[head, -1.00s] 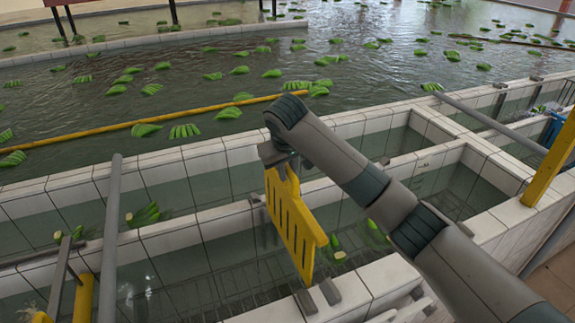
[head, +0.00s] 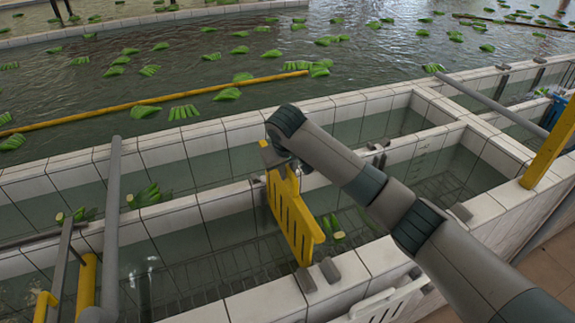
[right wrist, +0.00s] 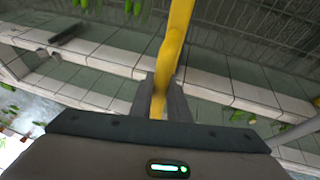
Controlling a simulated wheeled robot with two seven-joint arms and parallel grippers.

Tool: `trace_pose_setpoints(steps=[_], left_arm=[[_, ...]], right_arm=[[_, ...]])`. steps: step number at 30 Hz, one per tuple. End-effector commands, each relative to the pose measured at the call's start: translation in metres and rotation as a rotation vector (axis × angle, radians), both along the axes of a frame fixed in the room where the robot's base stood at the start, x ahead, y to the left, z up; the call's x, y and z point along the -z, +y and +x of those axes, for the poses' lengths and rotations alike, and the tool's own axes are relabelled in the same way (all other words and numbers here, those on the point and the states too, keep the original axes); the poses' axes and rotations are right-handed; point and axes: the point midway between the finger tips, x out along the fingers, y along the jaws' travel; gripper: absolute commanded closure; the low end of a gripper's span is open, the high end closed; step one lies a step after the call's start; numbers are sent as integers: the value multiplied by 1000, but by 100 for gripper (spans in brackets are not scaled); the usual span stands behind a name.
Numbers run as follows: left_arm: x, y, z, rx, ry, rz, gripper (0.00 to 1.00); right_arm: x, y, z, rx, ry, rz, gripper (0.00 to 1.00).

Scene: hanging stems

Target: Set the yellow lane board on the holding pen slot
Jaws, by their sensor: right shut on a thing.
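The yellow lane board (head: 291,222) is a slotted plate hanging upright from my right gripper (head: 276,160). It spans the near channel, from the middle tiled wall to the front wall. Its near end is beside a pair of grey brackets (head: 329,270) on the front wall; whether it touches them I cannot tell. Another grey bracket (head: 257,182) is on the middle wall by its far end. In the right wrist view the fingers (right wrist: 161,103) are shut on the yellow board (right wrist: 176,45). Its lower edge is hidden. My left gripper is not in view.
Green banana bunches (head: 330,228) float in the channel beside the board, and more drift in the large pool behind. A grey pipe (head: 112,225) and yellow posts (head: 87,285) stand at the left. A white slatted panel (head: 385,305) is at the front wall.

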Motion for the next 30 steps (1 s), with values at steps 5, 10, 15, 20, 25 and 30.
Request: trace_pose_setpoints(steps=[5,10,15,20,25,30], left_arm=[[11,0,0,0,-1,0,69],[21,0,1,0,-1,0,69],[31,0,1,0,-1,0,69],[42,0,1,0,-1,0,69],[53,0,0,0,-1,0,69],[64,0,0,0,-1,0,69]], right_arm=[[15,0,0,-1,-2,0,100],[26,0,0,-1,-2,0,100],[38,0,0,0,-3,0,100],[49,0,1,0,-3,0,100],[61,0,1,0,-3,0,100],[73,0,1,0,-3,0,100]])
